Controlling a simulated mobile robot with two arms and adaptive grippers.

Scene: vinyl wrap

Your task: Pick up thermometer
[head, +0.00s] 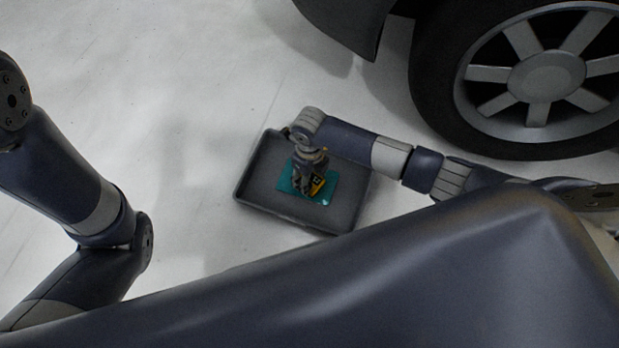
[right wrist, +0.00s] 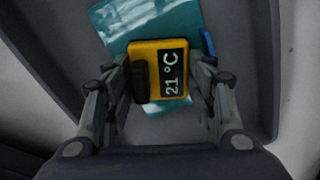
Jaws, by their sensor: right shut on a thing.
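A dark grey tray (head: 258,184) lies on the pale floor (head: 130,90). A teal sheet (right wrist: 140,25) lies in it under the thermometer, with a small blue item (right wrist: 208,42) alongside. A car wheel (head: 545,75) stands at the upper right. The floor left of the tray is clear.

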